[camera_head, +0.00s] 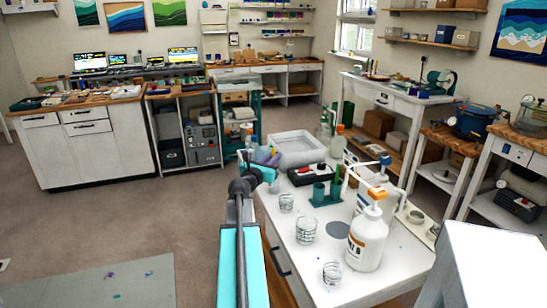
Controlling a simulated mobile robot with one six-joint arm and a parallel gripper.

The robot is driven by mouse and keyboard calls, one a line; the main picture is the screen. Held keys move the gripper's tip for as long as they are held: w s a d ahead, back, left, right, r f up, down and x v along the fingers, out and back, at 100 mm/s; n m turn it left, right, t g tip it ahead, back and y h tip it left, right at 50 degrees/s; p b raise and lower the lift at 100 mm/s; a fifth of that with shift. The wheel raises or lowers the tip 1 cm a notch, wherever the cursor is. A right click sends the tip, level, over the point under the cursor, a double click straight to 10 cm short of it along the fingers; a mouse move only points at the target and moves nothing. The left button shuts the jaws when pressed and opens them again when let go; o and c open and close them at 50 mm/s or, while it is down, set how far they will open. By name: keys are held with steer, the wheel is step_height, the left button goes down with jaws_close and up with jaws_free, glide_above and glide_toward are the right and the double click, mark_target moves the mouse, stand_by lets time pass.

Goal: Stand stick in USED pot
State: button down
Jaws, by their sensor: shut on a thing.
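My gripper (262,170) is seen from behind, beyond my arm, over the left edge of the white bench. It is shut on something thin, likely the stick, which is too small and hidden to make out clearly. Two teal pots stand in a teal holder on the bench, right of my gripper and apart from it: a left pot (319,193) and a right pot (336,188). Something thin and green shows upright at the right pot. I cannot read any label, so I cannot tell which pot is USED.
On the white bench (300,268) stand several clear cups, one of them here (306,231), and a white pump bottle (367,238) at front right. A white tray (297,148) and a dark device (308,174) lie behind the pots. Open floor is at left.

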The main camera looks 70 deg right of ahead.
steer(key=shift+f, duration=0.5)
steer(key=shift+b, duration=0.3)
steer(key=c, duration=1.7)
jaws_free()
